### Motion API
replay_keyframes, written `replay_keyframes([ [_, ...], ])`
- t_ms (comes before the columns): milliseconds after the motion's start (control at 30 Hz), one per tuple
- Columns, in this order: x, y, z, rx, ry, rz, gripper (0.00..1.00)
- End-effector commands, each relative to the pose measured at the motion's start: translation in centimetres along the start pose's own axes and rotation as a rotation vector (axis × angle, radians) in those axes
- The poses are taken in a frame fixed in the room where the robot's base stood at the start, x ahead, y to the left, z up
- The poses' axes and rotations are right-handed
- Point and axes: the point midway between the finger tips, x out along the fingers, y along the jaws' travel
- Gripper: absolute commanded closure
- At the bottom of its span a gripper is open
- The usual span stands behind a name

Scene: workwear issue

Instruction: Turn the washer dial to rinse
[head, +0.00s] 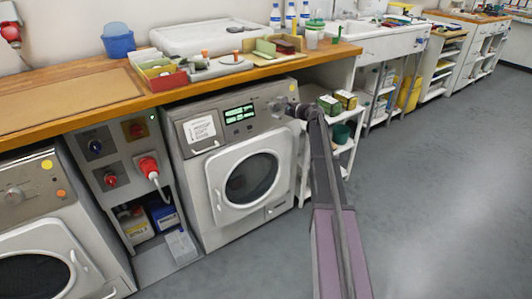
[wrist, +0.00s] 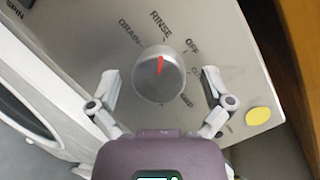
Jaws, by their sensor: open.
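The washer (head: 215,200) stands under the wooden counter in the head view, with its round door shut. Its dial (wrist: 158,78) is a round silver knob with a red pointer mark, seen in the wrist view. The pointer aims up, roughly at the printed RINSE label (wrist: 160,22). DRAIN is to the left of RINSE and OFF to its right; lower labels are partly hidden. My gripper (wrist: 161,76) is open, with one finger on each side of the dial and visible gaps between. In the head view my gripper (head: 284,107) covers the dial.
A yellow round sticker (wrist: 258,116) is on the panel right of the dial. The wooden counter (head: 70,104) overhangs the washer. A white shelf cart (head: 342,148) stands close to its right. A second machine (head: 35,215) is at far left. The floor at right is clear.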

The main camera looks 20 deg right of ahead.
Motion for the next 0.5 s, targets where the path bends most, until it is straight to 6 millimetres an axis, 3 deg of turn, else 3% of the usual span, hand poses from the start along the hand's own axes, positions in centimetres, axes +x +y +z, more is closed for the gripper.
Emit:
replay_keyframes([
  [500, -0.03, 0.26, -0.09, 0.326, -0.02, -0.109, 0.0],
])
